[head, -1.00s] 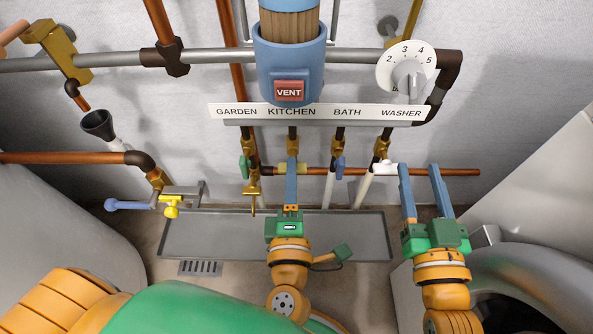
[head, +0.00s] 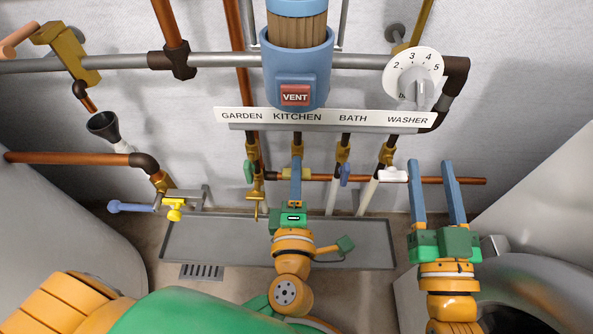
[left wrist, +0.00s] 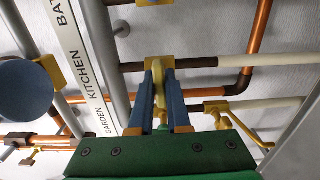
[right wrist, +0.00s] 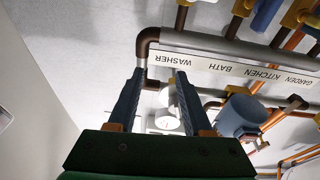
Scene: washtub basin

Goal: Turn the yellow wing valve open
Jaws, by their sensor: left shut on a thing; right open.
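The yellow wing valve (head: 306,174) sits on the pipe below the KITCHEN label, its wing lying crosswise in the head view. My left gripper (head: 296,172) reaches up to it, its blue fingers partly covering it. The left wrist view shows the fingers of my left gripper (left wrist: 163,80) shut on the yellow wing (left wrist: 158,72). My right gripper (head: 432,166) is open and empty, right of the washer pipe. In the right wrist view its fingers (right wrist: 158,78) stand apart, with a white round part visible behind them.
A green valve (head: 249,172), a blue valve (head: 345,174) and a white valve (head: 393,175) are on neighbouring pipes. Another small yellow knob (head: 174,211) is on the lower-left tap. A grey tray (head: 220,245) lies below. A blue vent housing (head: 296,70) hangs above.

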